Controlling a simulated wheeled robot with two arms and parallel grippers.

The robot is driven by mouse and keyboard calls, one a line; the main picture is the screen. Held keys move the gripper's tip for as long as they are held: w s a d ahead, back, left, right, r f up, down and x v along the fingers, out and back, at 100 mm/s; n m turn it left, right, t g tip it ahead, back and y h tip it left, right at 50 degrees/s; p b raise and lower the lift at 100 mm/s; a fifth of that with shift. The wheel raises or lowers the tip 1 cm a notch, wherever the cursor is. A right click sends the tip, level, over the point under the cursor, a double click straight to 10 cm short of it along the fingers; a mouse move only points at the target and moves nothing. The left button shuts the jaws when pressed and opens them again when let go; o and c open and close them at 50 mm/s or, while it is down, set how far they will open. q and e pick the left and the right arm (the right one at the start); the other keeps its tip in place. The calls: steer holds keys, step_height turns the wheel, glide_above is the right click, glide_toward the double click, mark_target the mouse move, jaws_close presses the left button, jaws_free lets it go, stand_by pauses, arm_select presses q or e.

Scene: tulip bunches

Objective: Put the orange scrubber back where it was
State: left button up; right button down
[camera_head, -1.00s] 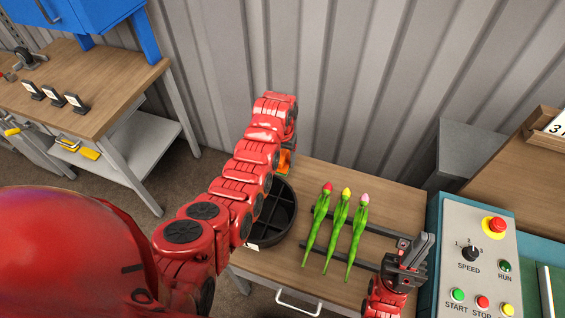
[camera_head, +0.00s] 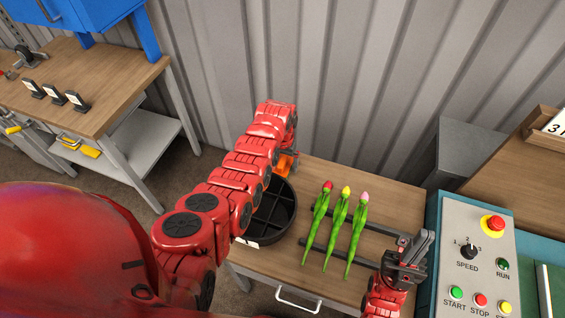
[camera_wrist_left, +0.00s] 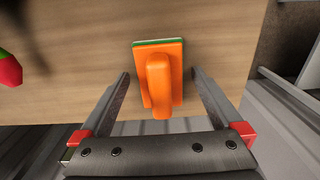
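The orange scrubber (camera_head: 285,166) is at the back left of the small wooden table, behind the round black tray. In the left wrist view the scrubber (camera_wrist_left: 160,72) shows its orange handle and a green and white edge, against the wood. My left gripper (camera_wrist_left: 161,74) is open, its two fingers on either side of the scrubber with gaps between. In the head view my left arm partly hides the scrubber. My right gripper (camera_head: 409,248) is at the table's right front; its finger gap is not clear.
The round black divided tray (camera_head: 289,222) stands right of my left arm. Three tulips, red (camera_head: 316,228), yellow (camera_head: 339,230) and pink (camera_head: 356,234), lie across dark rails. A control panel (camera_head: 472,270) stands at right. A corrugated wall (camera_head: 330,80) is behind.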

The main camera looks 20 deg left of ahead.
mark_target(283, 160)
arm_select(q)
steer(key=shift+r, duration=0.2)
step_height(283, 160, up, 9)
steer(key=shift+r+b, duration=0.1)
steer(key=shift+b, duration=1.1)
steer(key=shift+r+p, duration=0.95)
steer(key=shift+p, duration=0.25)
steer(key=shift+s+r+p, duration=0.1)
steer(key=shift+r+p, duration=0.2)
steer(key=shift+r, duration=0.15)
